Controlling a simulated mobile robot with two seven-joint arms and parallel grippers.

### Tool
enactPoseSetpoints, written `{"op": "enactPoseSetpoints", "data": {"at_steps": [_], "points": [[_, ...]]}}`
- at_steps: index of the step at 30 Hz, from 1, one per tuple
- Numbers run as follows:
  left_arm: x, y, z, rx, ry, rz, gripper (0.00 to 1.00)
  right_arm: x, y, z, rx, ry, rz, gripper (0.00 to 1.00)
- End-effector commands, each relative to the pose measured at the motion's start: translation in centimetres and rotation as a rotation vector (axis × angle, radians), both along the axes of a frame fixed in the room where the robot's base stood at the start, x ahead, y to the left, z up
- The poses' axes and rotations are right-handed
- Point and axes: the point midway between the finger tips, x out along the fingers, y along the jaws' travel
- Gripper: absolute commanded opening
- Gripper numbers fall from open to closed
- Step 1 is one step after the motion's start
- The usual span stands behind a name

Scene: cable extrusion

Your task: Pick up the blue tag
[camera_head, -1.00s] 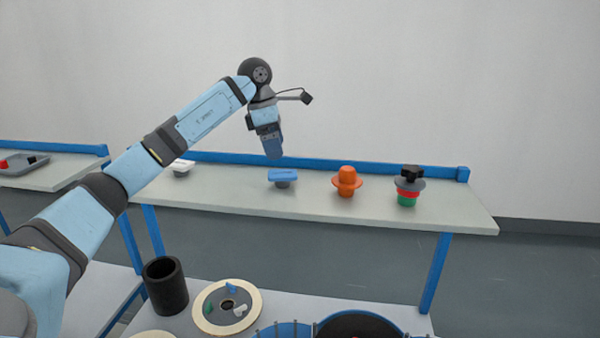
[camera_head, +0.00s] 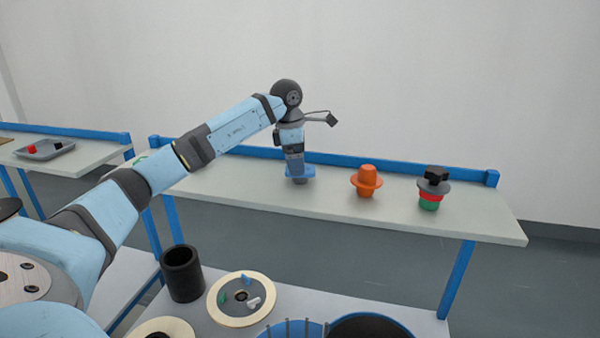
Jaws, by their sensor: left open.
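A small blue tag (camera_head: 246,279) lies on a cream-rimmed disc (camera_head: 224,315) on the lower surface, beside a green piece (camera_head: 223,298) and a white piece (camera_head: 254,303). A flat blue piece (camera_head: 309,172) on a grey base stands on the long table (camera_head: 230,190). My left gripper (camera_head: 297,175) points down at this piece and hides its middle. It is open; whether it touches the piece cannot be told. My right gripper is not in view.
An orange knob-shaped piece (camera_head: 366,182) and a stacked black, grey, red and green piece (camera_head: 433,190) stand right of my gripper. A black cylinder (camera_head: 182,273) stands below. A grey tray (camera_head: 45,149) is on the left table. The right table end is clear.

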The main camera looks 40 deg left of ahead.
Motion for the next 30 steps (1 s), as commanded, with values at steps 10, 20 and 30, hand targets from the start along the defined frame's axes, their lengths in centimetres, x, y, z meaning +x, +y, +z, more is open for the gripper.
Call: {"op": "enactPoseSetpoints", "data": {"at_steps": [10,20,30], "points": [[0.5,-0.6,-3.8,-0.001,0.002,0.001,0.89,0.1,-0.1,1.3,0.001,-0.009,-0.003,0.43],[0.5,-0.6,-3.8,-0.001,0.002,0.001,0.57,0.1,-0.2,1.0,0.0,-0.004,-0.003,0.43],[0.5,-0.6,-3.7,-0.001,0.001,0.001,0.36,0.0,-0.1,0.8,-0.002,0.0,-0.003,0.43]]}}
